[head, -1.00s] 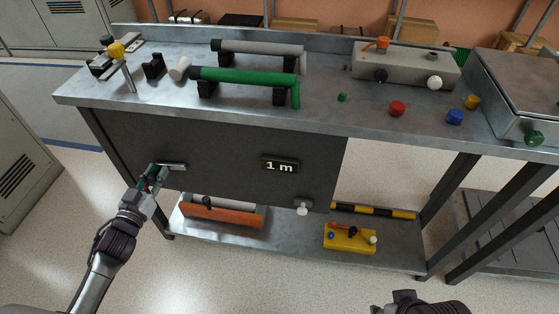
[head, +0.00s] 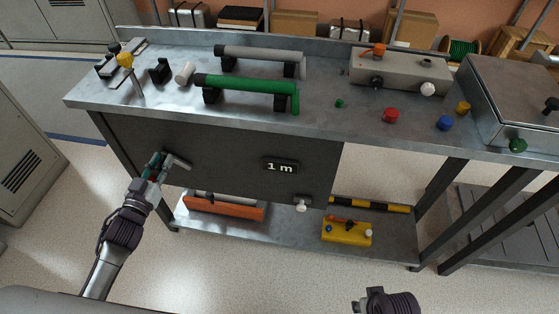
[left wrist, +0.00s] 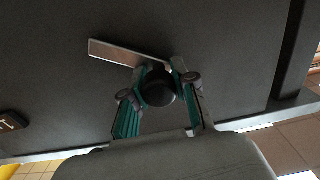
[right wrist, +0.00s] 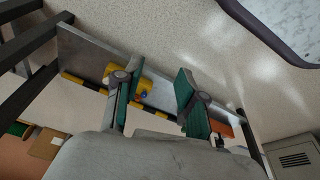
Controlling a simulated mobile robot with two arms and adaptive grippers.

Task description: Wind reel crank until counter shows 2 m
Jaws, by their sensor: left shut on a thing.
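The reel crank is a flat metal arm (head: 177,161) on the dark front panel (head: 225,150) of the bench. It also shows in the left wrist view (left wrist: 120,53), with a round black knob (left wrist: 158,88) at its end. My left gripper (head: 155,165) is shut on this knob, one finger on each side. The counter (head: 280,167) on the panel reads "1 m". My right gripper (right wrist: 152,98) is open and empty, pointing toward the lower shelf from a distance. In the head view only part of the right arm shows at the bottom edge.
The bench top (head: 330,115) carries a green tube (head: 245,84), a grey tube (head: 260,53), a grey box (head: 400,72) and several coloured knobs. The lower shelf (head: 290,232) holds a yellow box (head: 346,232) and an orange item (head: 225,209).

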